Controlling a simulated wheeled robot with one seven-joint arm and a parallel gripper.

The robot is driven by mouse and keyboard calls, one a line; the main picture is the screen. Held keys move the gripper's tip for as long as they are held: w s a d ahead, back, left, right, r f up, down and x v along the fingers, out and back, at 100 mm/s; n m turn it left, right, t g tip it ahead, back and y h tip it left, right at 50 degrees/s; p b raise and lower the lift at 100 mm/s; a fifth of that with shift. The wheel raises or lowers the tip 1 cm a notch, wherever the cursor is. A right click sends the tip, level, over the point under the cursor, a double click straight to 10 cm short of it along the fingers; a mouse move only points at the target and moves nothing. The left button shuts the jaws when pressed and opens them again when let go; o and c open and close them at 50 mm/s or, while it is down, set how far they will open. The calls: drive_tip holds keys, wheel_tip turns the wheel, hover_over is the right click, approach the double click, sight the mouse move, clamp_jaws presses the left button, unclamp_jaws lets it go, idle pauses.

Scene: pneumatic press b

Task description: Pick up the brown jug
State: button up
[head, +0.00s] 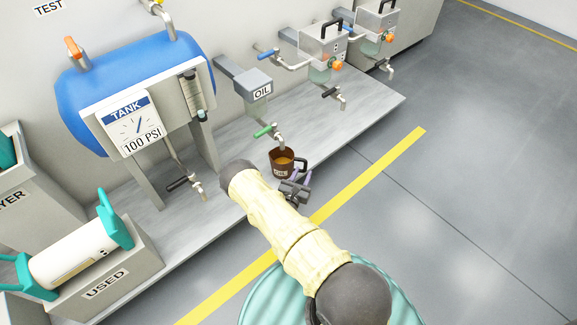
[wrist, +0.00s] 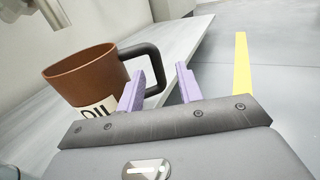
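The brown jug (head: 282,169) stands upright on the grey bench, below the green-handled oil tap. It has a black handle (head: 301,164) on its right side and something amber shows inside. In the wrist view the jug (wrist: 92,75) is left of the fingers, with a pale label reading "OIL" partly hidden by my gripper. My gripper (wrist: 161,76) is open, its two purple fingers apart with nothing held. The outer part of the black handle (wrist: 157,58) appears between the fingers, the left finger overlapping it. I cannot tell whether they touch. My gripper (head: 298,184) is just in front of the jug.
The oil spout and green tap (head: 266,132) hang just above the jug. A blue tank (head: 135,75) with a gauge stands to the left, and a second tap (head: 196,186) sticks out below it. The USED box (head: 105,285) is at lower left. Floor to the right is clear.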

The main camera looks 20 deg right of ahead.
sight(305, 166)
drive_tip(key=shift+w+d+f+b, duration=0.2)
drive_tip(key=shift+w+d+b, duration=0.2)
drive_tip(key=shift+b, duration=0.2)
drive_tip(key=b+x, duration=0.3)
drive_tip(key=x, duration=0.1)
drive_tip(key=shift+w+a, duration=0.15)
drive_tip(key=shift+w, duration=0.05)
drive_tip(key=shift+r, duration=0.1)
clamp_jaws()
